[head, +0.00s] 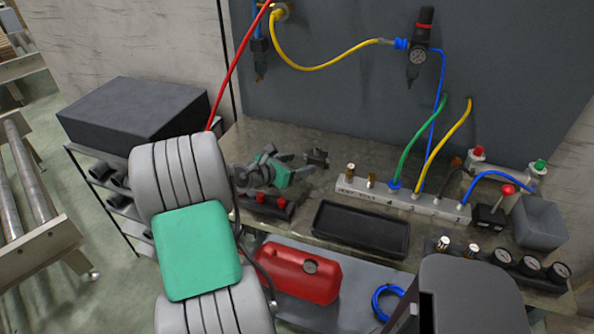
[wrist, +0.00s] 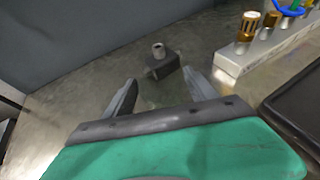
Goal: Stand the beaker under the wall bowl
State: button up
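My gripper (head: 290,158) is low over the left part of the bench. In the wrist view its two grey fingers (wrist: 160,82) are spread apart. A faint greenish, see-through patch shows between them; I cannot tell whether it is a clear beaker or bare bench. I cannot make out a beaker surely in either view. I cannot tell which is the wall bowl.
A small black block with a metal fitting (wrist: 163,62) stands just beyond my fingers. A white manifold (head: 400,199) with hoses lies to the right, behind a black tray (head: 361,229). A grey box-like object (head: 540,222) and gauges stand farther right. A red tank (head: 298,271) sits below.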

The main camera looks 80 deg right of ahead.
jog(key=shift+r, duration=0.1)
jog(key=c, duration=1.3)
